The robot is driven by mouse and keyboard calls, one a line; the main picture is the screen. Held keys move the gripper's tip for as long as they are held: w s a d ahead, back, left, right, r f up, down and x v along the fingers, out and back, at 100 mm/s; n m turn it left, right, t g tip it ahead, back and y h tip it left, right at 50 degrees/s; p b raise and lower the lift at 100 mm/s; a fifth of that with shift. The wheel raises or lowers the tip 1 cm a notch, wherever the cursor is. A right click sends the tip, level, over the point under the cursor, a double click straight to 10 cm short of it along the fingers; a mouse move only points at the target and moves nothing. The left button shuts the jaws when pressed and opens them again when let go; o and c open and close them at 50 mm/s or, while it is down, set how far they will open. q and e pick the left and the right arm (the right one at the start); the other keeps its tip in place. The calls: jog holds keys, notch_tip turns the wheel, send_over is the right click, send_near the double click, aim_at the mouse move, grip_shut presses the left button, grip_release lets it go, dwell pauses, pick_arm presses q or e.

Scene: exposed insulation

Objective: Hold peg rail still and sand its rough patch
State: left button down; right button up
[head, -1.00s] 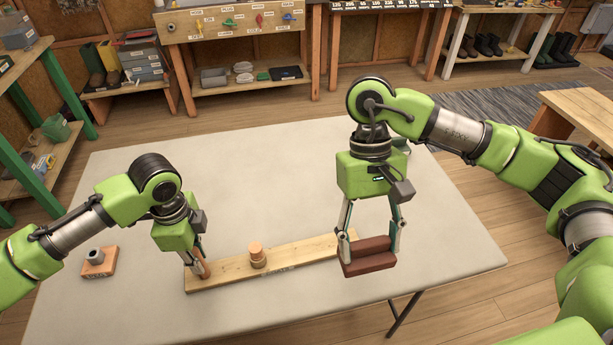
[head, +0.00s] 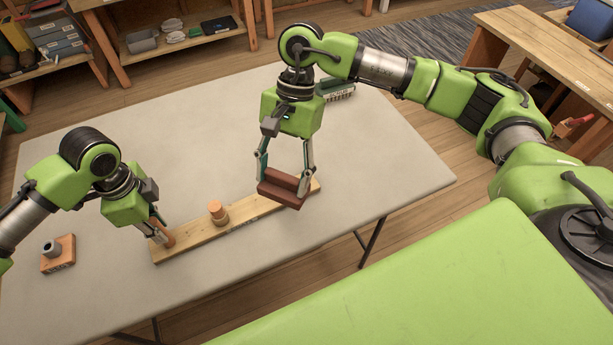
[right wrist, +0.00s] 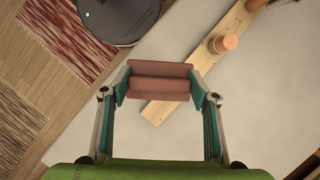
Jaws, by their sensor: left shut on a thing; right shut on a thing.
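The peg rail (head: 240,217) is a pale wooden board lying on the grey table (head: 200,120), with a round peg (head: 217,210) standing near its middle. My left gripper (head: 162,236) is shut on a peg at the rail's left end. My right gripper (head: 283,183) is shut on a reddish-brown sanding block (head: 281,194). The block overlaps the rail's right end in the head view. In the right wrist view the block (right wrist: 160,82) also covers part of the rail (right wrist: 205,67). I cannot tell whether they touch. The rough patch is not distinguishable.
A small wooden block (head: 63,262) with a grey cylinder on top sits at the table's left. A green brush (head: 338,90) lies behind my right gripper.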

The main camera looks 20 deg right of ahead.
pick_arm(q)
jog(key=shift+s+d+f, duration=0.1)
jog(key=shift+s+f, duration=0.15)
jog(key=shift+f, duration=0.05)
pick_arm(e)
jog(key=w+a+f+m+t+y, duration=0.1)
jog(key=w+a+f+m+t, duration=0.15)
jog(key=w+m, duration=0.45)
jog(key=shift+m, duration=0.5)
jog(key=shift+s+a+f, duration=0.15)
jog(key=shift+f, duration=0.9)
jog(key=shift+s+a+f, duration=0.15)
jog(key=shift+s+f, duration=0.05)
jog(key=shift+f, duration=0.9)
jog(key=shift+s+a+f, duration=0.15)
jog(key=shift+f, duration=0.9)
jog(key=shift+d+f, duration=0.45)
jog(key=shift+f, duration=0.3)
jog(key=shift+c, duration=0.5)
jog(key=shift+w+d, duration=0.15)
jog(key=shift+d, duration=2.35)
jog(key=shift+w+d, duration=0.15)
jog(key=shift+d, duration=2.3)
jog(key=shift+a+r, duration=0.1)
jog(key=shift+a, duration=0.2)
jog(key=shift+s+a, duration=0.2)
jog(key=shift+a, duration=2.3)
jog(key=shift+s+a, duration=0.15)
jog(key=shift+a, duration=2.5)
notch_tip(320, 180, up, 8)
